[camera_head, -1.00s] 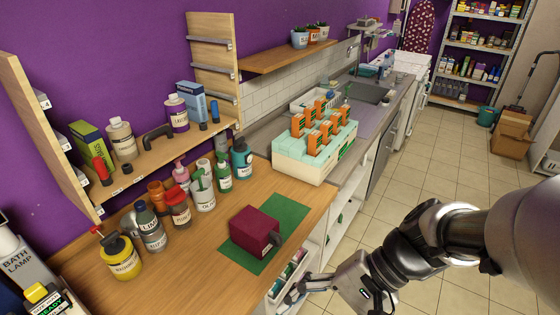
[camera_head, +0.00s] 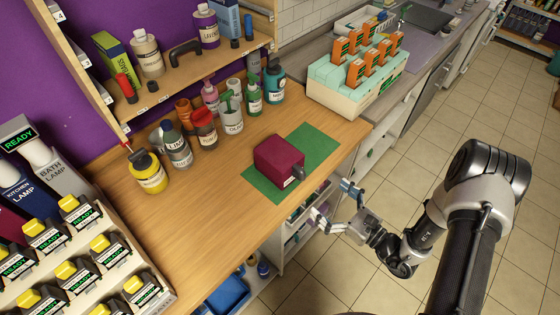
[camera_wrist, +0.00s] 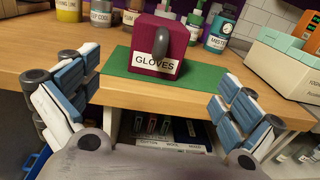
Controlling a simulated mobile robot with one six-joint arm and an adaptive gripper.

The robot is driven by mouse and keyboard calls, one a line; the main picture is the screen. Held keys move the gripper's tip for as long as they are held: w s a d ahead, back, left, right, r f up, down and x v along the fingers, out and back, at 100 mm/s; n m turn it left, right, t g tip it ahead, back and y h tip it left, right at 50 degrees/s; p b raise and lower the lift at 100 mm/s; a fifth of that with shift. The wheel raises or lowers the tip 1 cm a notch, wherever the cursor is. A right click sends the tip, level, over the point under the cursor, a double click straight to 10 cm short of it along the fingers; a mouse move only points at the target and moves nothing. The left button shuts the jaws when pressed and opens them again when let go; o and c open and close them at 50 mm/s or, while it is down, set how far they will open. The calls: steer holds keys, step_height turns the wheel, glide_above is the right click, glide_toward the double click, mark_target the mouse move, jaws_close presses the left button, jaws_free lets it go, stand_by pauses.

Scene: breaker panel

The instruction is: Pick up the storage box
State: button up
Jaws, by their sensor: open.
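The storage box is a dark red box (camera_head: 279,160) on a green mat (camera_head: 312,138) near the front edge of the wooden counter. In the wrist view the box (camera_wrist: 147,64) shows a "GLOVES" label and a dark grey handle (camera_wrist: 161,41) on the face toward me. My gripper (camera_head: 330,205) is in front of the counter edge, apart from the box and to its lower right in the head view. In the wrist view its two blue-padded fingers (camera_wrist: 157,103) are spread wide with nothing between them.
Several bottles (camera_head: 205,130) stand behind the box. A cream case with orange breakers (camera_head: 340,97) stands to the right, and a panel of yellow-switched units (camera_head: 80,250) at lower left. Open shelves (camera_wrist: 170,128) lie under the counter edge. Floor (camera_head: 400,180) is clear.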

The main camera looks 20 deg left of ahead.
mark_target(299, 174)
steer(key=b+x, duration=0.1)
steer(key=x, duration=1)
steer(key=shift+w+a+f, duration=0.15)
steer(key=shift+w+a, duration=0.05)
steer(key=shift+a, duration=0.1)
steer(key=x, duration=0.3)
steer(key=b+x, duration=0.1)
steer(key=x, duration=0.1)
steer(key=shift+a+f, duration=0.15)
steer(key=shift+f, duration=0.2)
steer(key=shift+c, duration=0.2)
steer(key=c, duration=1.2)
steer(key=shift+o, duration=0.2)
steer(key=shift+r, duration=0.1)
step_height(299, 174, up, 20)
steer(key=p, duration=0.4)
